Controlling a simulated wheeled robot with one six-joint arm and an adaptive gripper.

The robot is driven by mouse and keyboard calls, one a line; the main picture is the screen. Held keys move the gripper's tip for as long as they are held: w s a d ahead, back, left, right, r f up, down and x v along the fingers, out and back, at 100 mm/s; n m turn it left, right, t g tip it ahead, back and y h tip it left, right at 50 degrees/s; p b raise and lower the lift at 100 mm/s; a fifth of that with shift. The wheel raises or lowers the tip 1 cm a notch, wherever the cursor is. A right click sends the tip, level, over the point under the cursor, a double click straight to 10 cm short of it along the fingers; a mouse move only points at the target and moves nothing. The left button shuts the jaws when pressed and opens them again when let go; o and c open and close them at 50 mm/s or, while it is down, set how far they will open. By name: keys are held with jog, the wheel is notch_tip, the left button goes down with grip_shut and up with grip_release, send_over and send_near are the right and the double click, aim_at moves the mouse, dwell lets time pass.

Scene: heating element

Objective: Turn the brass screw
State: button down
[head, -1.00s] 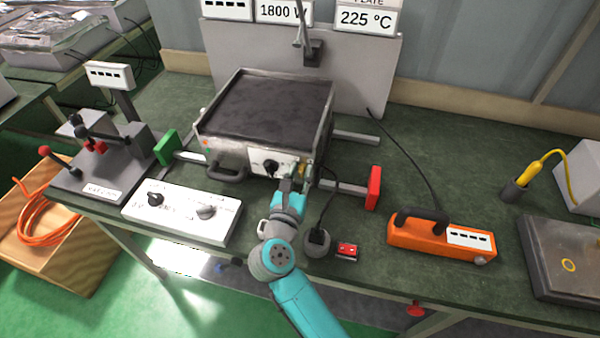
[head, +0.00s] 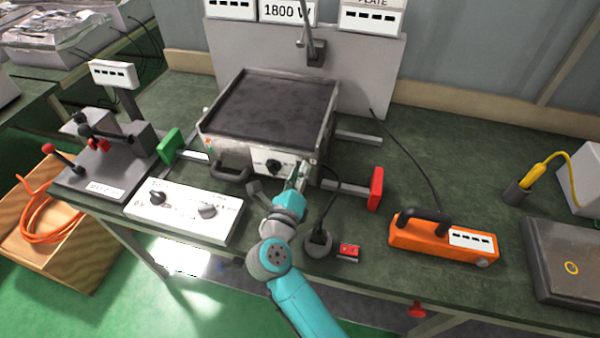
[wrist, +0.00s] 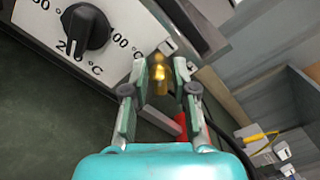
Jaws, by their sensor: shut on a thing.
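The brass screw (wrist: 162,75) shows in the wrist view as a short gold cylinder beside the heater's front panel. My gripper (wrist: 163,66) has a finger on each side of it, and it is shut on the screw. In the head view my gripper (head: 303,174) is at the right end of the heating plate's front panel, and it hides the screw. The heating plate (head: 222,143) is a grey box with a dark top. Its black temperature dial (wrist: 86,28) is left of my gripper, on a white scale.
A white control box (head: 180,212) with two knobs stands front left. Right of my gripper are a red end block (head: 376,188), a round plug (head: 318,243) with a black cable, and an orange case (head: 420,238).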

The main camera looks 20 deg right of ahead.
jog(key=shift+w+a+f+n, duration=0.1)
jog(key=shift+f+n, duration=0.1)
jog(key=shift+n, duration=1.8)
jog(key=shift+a+f+n, duration=0.1)
jog(key=shift+f+n, duration=0.1)
jog(key=shift+n, duration=1.8)
jog(key=c, duration=1.2)
grip_release()
jog(key=shift+o, duration=0.2)
jog(key=v, duration=1.2)
